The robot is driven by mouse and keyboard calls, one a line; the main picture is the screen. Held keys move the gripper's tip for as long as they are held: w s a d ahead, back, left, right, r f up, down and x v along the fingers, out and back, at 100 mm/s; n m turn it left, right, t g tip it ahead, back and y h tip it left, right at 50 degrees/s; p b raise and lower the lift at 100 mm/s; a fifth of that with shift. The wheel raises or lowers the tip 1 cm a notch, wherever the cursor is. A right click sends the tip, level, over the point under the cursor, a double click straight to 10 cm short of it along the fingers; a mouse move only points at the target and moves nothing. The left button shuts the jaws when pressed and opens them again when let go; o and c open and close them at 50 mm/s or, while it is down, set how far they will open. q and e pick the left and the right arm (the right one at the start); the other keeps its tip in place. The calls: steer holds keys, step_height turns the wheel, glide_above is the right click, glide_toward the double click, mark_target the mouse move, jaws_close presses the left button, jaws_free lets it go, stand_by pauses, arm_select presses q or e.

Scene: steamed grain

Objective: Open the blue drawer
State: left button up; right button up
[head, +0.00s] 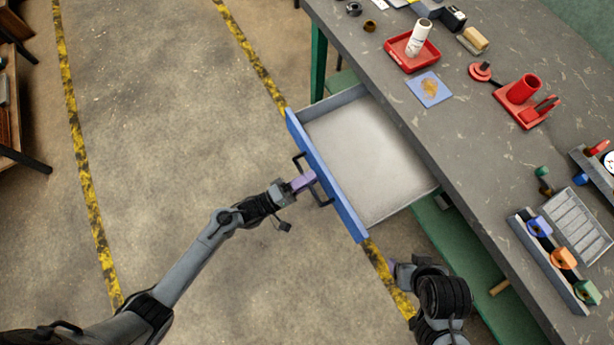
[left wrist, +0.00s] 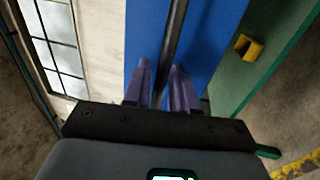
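The blue drawer (head: 326,178) stands pulled far out from under the grey workbench, and its pale inside is empty. A dark bar handle (head: 324,202) is on its blue front. My left gripper (head: 303,181) is at the middle of that handle. In the left wrist view, its two purple fingers (left wrist: 161,88) lie on either side of the dark bar, close against it, in front of the blue face (left wrist: 205,45). My right gripper (head: 392,268) is low beside the bench, apart from the drawer; its fingers are mostly hidden.
The workbench (head: 455,135) carries a red tray (head: 411,62) with a white roll, a blue square (head: 429,89), a red holder (head: 524,103) and a rack of coloured knobs (head: 552,262). A green lower shelf (head: 470,265) runs under it. The floor left of the drawer is clear.

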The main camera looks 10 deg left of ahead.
arm_select(q)
steer(key=shift+o, duration=0.3)
steer(key=p+v, duration=0.1)
steer(key=v, duration=0.9)
steer(key=shift+s+a, duration=0.25)
steer(key=shift+a, duration=0.05)
steer(key=shift+f, duration=0.15)
